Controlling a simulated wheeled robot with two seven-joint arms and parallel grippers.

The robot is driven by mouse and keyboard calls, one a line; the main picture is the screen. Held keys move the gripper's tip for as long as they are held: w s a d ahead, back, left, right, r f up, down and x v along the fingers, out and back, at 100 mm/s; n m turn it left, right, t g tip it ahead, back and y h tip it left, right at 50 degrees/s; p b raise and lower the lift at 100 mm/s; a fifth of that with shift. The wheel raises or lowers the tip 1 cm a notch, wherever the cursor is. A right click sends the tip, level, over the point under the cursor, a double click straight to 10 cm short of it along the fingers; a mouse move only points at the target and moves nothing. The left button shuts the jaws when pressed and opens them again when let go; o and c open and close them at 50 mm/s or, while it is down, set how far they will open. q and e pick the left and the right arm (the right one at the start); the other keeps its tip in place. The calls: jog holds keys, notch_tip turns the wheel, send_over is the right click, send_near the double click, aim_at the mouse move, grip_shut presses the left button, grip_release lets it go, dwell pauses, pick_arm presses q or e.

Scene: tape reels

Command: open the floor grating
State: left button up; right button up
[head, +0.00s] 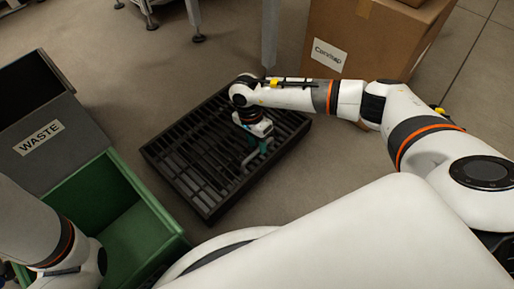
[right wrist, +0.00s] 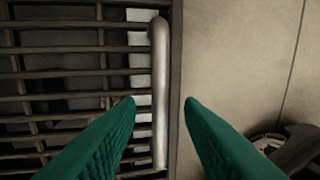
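The dark floor grating (head: 186,152) lies in the middle of the head view, its slatted top inside a thick black frame. Its slats (right wrist: 60,80) fill the left half of the right wrist view. A grey metal bar handle (right wrist: 160,100) runs along the grating's edge there. My right gripper (head: 258,150) is over the grating's right part, pointing down. Its green fingers (right wrist: 161,101) are open, one on each side of the handle in the picture, with gaps on both sides. I cannot tell how far they reach down around it. My left gripper is out of view.
A green bin (head: 150,225) stands left of the grating, with a grey WASTE bin (head: 60,125) behind it. A cardboard box (head: 365,40) stands at the back right, near a metal post (head: 269,35). Bare floor (head: 130,75) lies behind the grating.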

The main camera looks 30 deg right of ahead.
jog(key=shift+f, duration=0.35)
grip_shut()
jog(key=shift+r, duration=0.2)
